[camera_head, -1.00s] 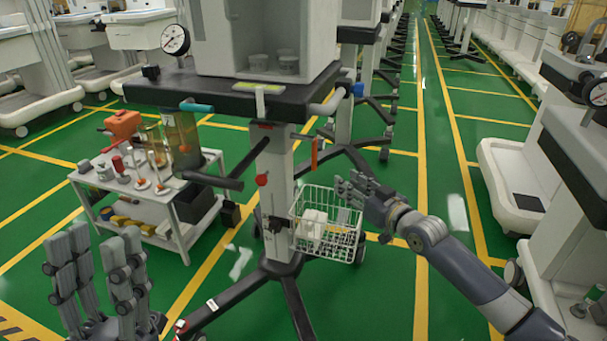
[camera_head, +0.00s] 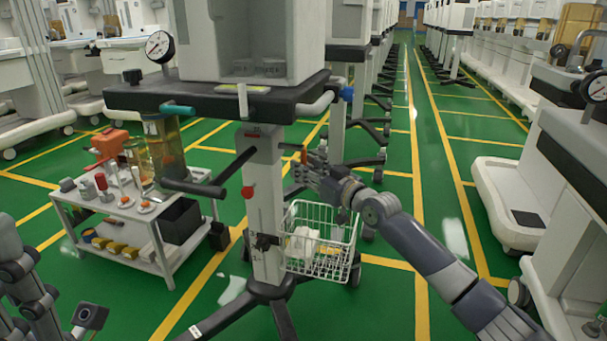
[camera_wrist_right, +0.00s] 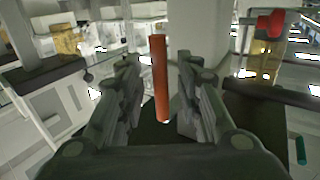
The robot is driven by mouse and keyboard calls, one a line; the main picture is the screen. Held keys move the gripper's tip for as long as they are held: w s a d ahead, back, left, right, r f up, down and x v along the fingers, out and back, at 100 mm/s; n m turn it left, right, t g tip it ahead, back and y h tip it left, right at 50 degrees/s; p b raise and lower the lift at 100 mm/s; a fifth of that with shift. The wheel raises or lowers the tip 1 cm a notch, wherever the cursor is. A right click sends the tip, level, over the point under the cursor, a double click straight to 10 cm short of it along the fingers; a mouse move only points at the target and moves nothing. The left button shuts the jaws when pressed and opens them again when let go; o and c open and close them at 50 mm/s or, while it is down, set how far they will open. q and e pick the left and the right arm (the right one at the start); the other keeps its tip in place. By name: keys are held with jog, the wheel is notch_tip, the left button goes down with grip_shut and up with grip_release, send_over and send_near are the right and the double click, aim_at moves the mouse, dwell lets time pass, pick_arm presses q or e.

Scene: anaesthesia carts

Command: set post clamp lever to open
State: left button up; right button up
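The cart's white post (camera_head: 266,205) stands in the middle of the head view. An orange lever (camera_head: 304,156) hangs upright at the post's right side; it also shows in the right wrist view (camera_wrist_right: 160,80). I take it as the post clamp lever. My right gripper (camera_head: 308,170) is at the lever. In the right wrist view, its fingers (camera_wrist_right: 160,95) are apart on either side of the lever, with gaps showing. Part of the lever is hidden by the fingers in the head view. My left gripper (camera_head: 25,285) is at the lower left edge, partly cut off, away from the post.
A black crossbar (camera_head: 210,188) and red knob (camera_head: 248,192) are on the post's front. A wire basket (camera_head: 322,243) hangs below my right gripper. The tabletop (camera_head: 215,100) is above. A side cart (camera_head: 125,225) stands left.

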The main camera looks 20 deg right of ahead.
jog(key=shift+w+a, duration=0.3)
jog(key=shift+w, duration=0.35)
jog(key=shift+c, duration=0.4)
grip_shut()
